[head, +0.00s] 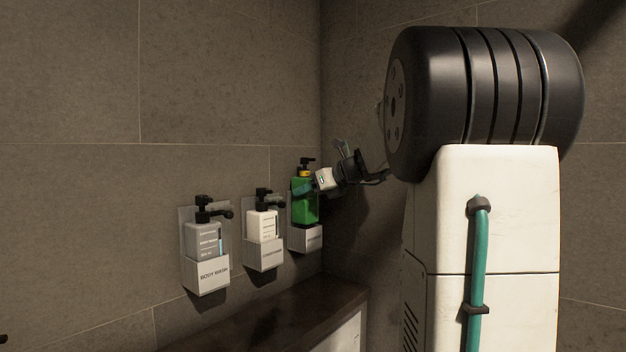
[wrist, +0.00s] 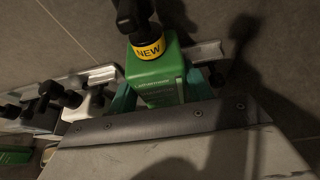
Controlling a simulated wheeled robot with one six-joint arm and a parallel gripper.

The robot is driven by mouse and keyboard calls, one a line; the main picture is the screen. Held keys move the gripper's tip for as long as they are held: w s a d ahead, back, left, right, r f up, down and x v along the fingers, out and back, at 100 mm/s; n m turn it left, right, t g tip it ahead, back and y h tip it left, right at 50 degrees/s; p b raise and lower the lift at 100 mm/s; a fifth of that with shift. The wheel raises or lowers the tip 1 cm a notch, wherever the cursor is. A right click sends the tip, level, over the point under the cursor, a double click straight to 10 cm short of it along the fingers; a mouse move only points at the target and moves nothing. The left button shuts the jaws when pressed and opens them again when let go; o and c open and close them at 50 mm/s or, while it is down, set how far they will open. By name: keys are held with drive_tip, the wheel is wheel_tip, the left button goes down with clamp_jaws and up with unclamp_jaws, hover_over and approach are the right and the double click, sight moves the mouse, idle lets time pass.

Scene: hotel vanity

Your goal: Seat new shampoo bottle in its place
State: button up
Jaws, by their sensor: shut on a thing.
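The new shampoo bottle (head: 306,208) is green, with a black pump and a yellow collar. The collar reads "NEW" in the wrist view, where the bottle (wrist: 158,82) stands between teal fingers. My gripper (head: 304,187) is shut on its upper body; the fingers also show in the wrist view (wrist: 160,95). The bottle is roughly upright at the rightmost wall holder (head: 309,239). Its lower end meets the top of the holder's pale front wall in the head view. I cannot tell how deep it sits; its base is hidden.
To the left, a grey body wash bottle (head: 203,239) and a white bottle (head: 263,222) stand in their own wall holders. A dark counter (head: 290,315) runs below. The side wall is close on the right. A green thing (wrist: 14,156) shows at the wrist view's lower left.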

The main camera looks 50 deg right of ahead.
sight(313, 214)
drive_tip(key=shift+f, duration=3.05)
drive_tip(key=shift+f, duration=0.4)
drive_tip(key=o, duration=1.4)
drive_tip(key=v, duration=0.8)
